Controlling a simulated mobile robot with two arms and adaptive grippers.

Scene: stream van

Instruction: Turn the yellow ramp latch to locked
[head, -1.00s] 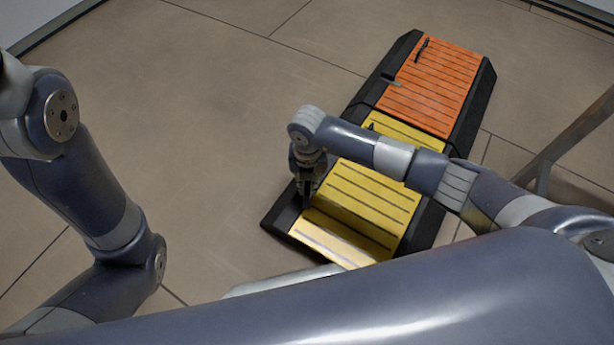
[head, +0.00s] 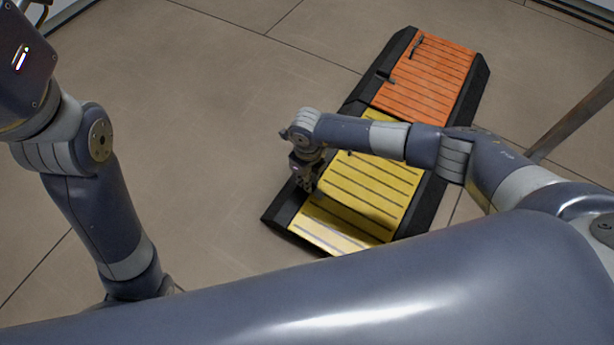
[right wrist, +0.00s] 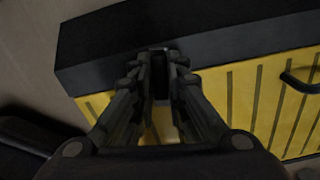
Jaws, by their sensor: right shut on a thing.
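The yellow ramp (head: 368,190) lies in a black frame on the floor, in the middle of the head view. My right gripper (head: 304,186) is at the frame's left edge, beside the yellow panel. In the right wrist view its fingers (right wrist: 161,78) are closed at the border of black frame and yellow panel. They are shut on a small part that is mostly hidden; by its place it appears to be the yellow ramp latch. How far the latch is turned cannot be seen. Only a dark bit of my left gripper (head: 38,12) seems to show at the top left corner.
An orange ramp (head: 428,78) adjoins the yellow one at the back, with a black latch (head: 386,77) at its left edge and a black handle (head: 417,45). A black handle (right wrist: 300,83) also stands on the yellow panel. The floor to the left is clear.

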